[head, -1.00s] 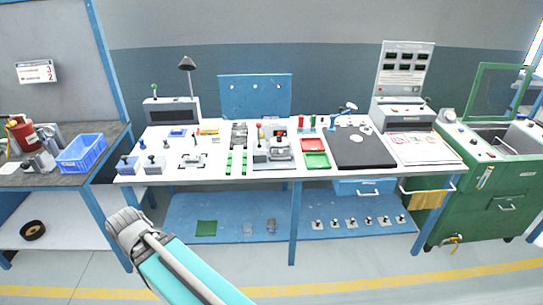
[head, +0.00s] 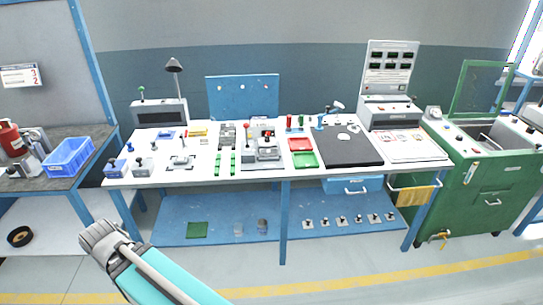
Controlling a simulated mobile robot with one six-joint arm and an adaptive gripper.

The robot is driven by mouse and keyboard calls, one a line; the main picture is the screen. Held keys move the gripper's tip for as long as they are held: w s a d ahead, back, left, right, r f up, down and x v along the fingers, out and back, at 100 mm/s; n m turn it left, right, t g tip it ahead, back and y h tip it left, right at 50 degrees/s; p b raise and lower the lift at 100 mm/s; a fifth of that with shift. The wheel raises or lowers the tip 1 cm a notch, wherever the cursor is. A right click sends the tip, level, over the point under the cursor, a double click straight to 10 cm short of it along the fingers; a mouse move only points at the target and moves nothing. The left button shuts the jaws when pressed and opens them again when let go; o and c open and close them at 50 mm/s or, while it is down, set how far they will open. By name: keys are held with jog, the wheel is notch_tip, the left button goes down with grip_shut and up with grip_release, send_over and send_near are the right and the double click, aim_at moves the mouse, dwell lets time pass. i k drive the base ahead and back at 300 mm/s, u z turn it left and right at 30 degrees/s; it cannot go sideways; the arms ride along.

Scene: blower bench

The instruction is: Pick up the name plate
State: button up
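I cannot make out a name plate for certain among the small parts on the white bench (head: 225,178); they are too small to tell apart. My arm shows at the lower left, in front of the bench, with a grey joint at its upper end. No gripper fingers show, so I cannot see my gripper or whether it holds anything.
The bench bears a red tray (head: 300,144), a green tray (head: 305,160), a black mat (head: 348,151) and a lamp (head: 174,66). A blue crate (head: 68,160) stands on the left table. A green machine (head: 480,185) stands at the right. Floor before the bench is clear.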

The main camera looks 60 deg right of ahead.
aim_at(264, 154)
jog(key=z, duration=0.05)
jog(key=k, duration=1.4)
jog(key=z, duration=1.65)
jog(key=i, duration=1.3)
jog(key=z, duration=0.05)
